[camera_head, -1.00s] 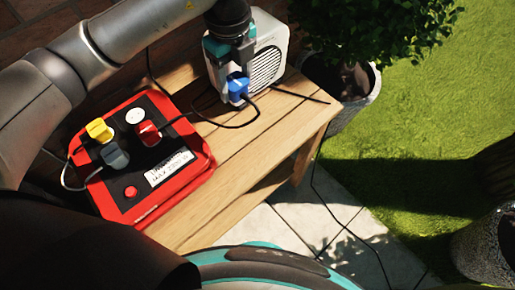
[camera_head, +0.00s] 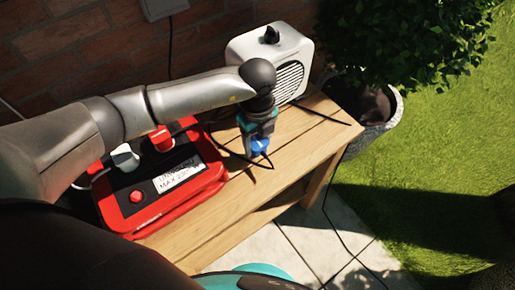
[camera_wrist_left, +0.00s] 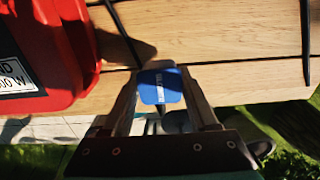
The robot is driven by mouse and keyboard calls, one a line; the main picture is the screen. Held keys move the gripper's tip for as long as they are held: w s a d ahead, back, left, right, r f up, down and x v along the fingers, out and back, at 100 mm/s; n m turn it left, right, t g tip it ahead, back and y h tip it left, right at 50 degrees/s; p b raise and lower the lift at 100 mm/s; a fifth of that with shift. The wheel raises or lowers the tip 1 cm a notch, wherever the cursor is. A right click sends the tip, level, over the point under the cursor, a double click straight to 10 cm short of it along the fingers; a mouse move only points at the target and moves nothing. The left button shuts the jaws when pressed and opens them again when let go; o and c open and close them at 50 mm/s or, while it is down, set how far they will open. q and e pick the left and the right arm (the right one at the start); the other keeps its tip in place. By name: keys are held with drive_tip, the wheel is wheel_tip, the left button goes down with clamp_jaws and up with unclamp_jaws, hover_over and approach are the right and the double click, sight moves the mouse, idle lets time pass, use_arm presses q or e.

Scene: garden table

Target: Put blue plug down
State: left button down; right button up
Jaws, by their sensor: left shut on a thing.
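The blue plug (camera_head: 260,147) is between the fingers of my left gripper (camera_head: 257,143), which is shut on it. I cannot tell whether the plug touches the wood. A dark cord runs near it. My right gripper is not in view.
The red power box (camera_head: 170,206) carries a red plug (camera_head: 161,139) and a pale plug (camera_head: 125,156). A white heater (camera_head: 272,45) stands at the back. The wooden bench (camera_head: 305,150) is clear towards the right. A potted bush (camera_head: 400,40) stands beyond.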

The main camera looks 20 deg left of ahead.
sight(258, 149)
use_arm(q)
drive_tip(key=shift+f, duration=1.5)
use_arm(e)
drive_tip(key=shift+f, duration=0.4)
use_arm(q)
drive_tip(key=shift+b, duration=0.35)
drive_tip(key=shift+f+b, duration=0.3)
drive_tip(key=shift+f, duration=0.3)
drive_tip(key=c, duration=0.5)
unclamp_jaws()
drive_tip(key=shift+c, duration=0.2)
drive_tip(key=o, duration=0.4)
drive_tip(key=shift+c, duration=0.2)
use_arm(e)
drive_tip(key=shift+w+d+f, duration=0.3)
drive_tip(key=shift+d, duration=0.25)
use_arm(q)
drive_tip(key=shift+r, duration=0.15)
